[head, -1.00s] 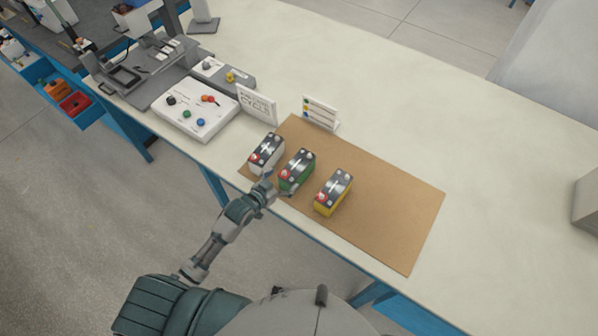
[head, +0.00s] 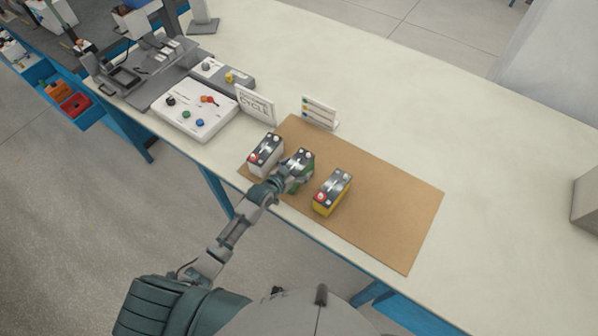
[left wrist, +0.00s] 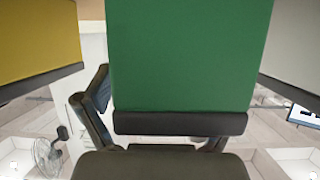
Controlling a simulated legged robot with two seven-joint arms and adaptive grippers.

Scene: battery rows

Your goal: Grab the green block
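The green block (head: 301,157) is a battery-shaped block with a dark top, standing upright on the brown mat (head: 390,215) between a white one and a yellow one. My left gripper (head: 290,181) is at its near side and hides part of it. In the left wrist view the green block's plain face (left wrist: 185,50) fills the middle, close to the camera. One dark finger (left wrist: 95,100) shows spread beside the green face; the other finger is mostly hidden behind the block. The fingers look open, with no clear grip. My right gripper is not in view.
The white block (head: 264,158) stands close on the left and the yellow block (head: 331,196) on the right. Two small signs (head: 256,104) (head: 320,113) stand behind. A white button panel (head: 195,110) is further left. The mat's right part is clear.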

